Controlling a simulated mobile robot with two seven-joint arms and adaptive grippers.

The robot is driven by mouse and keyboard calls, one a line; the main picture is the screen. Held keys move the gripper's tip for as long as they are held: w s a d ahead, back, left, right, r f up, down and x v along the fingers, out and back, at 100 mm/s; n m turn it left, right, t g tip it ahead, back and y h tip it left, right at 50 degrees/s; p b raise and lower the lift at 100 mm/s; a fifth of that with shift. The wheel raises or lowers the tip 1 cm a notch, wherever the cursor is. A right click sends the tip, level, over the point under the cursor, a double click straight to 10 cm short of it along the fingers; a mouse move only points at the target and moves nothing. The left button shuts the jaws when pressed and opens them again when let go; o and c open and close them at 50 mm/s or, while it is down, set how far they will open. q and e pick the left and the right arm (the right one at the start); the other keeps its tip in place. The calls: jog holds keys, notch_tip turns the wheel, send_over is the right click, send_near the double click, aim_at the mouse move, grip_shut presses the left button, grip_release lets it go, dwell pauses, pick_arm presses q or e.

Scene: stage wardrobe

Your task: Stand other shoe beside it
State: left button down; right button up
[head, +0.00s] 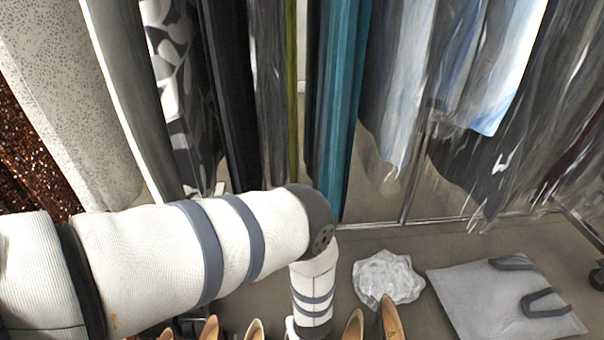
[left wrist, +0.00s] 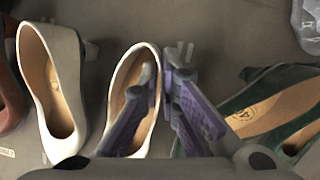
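In the left wrist view a pale cream shoe (left wrist: 117,84) stands upright on the floor. My left gripper (left wrist: 161,73) reaches down at its right side, one purple-padded finger inside the opening and one outside. The fingers are close together with the shoe's side wall between them. A second, matching cream shoe (left wrist: 72,45) stands upright to the left, a small gap away, with its heel at the back. In the head view my left arm hides the gripper, and only parts of the shoes show at the bottom edge. My right gripper is in neither view.
Green shoes (left wrist: 240,101) stand close at the right and a red-brown shoe (left wrist: 10,90) at the far left. In the head view a crumpled clear bag (head: 388,277) and a grey tote bag (head: 500,297) lie on the floor. Garments, including a teal one (head: 340,120), hang behind.

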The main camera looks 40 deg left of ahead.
pick_arm(q)
jog(key=shift+f, duration=0.25)
jog(key=c, duration=1.7)
grip_release()
